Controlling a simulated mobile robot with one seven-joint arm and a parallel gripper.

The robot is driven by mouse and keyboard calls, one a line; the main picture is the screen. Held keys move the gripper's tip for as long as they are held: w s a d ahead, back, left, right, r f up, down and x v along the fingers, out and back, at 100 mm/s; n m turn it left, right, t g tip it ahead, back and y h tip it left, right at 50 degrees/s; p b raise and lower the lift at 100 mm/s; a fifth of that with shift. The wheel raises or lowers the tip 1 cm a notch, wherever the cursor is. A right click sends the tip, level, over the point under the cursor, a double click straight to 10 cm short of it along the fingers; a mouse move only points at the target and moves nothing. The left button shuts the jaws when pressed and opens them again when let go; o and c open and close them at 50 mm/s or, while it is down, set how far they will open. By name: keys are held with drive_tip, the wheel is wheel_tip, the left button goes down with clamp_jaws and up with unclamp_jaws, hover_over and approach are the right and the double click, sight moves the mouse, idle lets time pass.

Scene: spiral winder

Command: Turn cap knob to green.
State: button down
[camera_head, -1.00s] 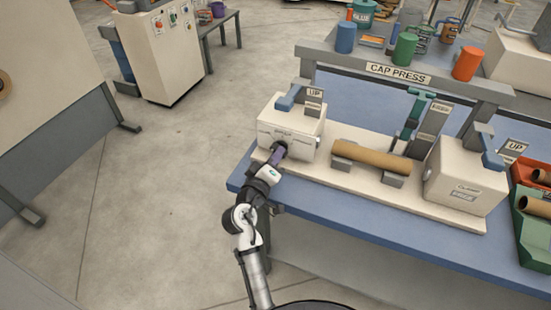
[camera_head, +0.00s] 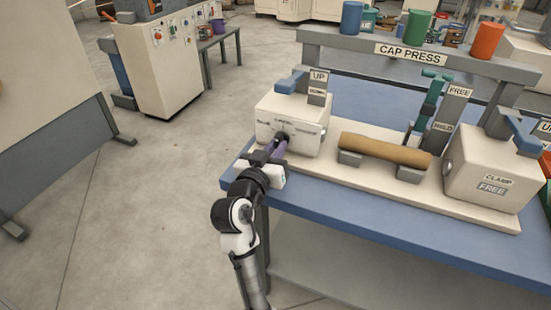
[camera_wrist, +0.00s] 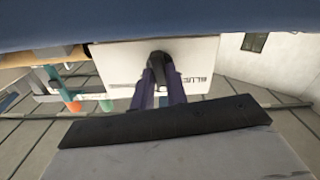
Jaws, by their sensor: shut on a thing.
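The cap knob (camera_wrist: 160,62) is a small dark knob on the front face of the left white press box (camera_head: 291,121). My gripper (camera_head: 279,147) reaches the box's front from below left. In the wrist view its two purple fingers (camera_wrist: 160,84) are closed on the knob. The word BLUE shows on the face beside the knob in the wrist view; the other label writing is too small to read. The knob's pointer is hidden by the fingers.
A cardboard tube (camera_head: 386,150) lies on grey cradles between the left box and a right clamp box (camera_head: 488,176). Blue levers and a green lever (camera_head: 428,105) rise above the cream base. A CAP PRESS beam (camera_head: 411,51) spans behind. Open floor lies to the left.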

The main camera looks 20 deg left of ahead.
drive_tip(key=shift+m+b, duration=0.65)
drive_tip(key=shift+m, duration=0.25)
drive_tip(key=c, duration=1.4)
unclamp_jaws()
drive_tip(key=s+p, duration=0.3)
drive_tip(key=s, duration=1)
drive_tip(key=shift+s+a, duration=0.25)
drive_tip(key=shift+s, duration=0.15)
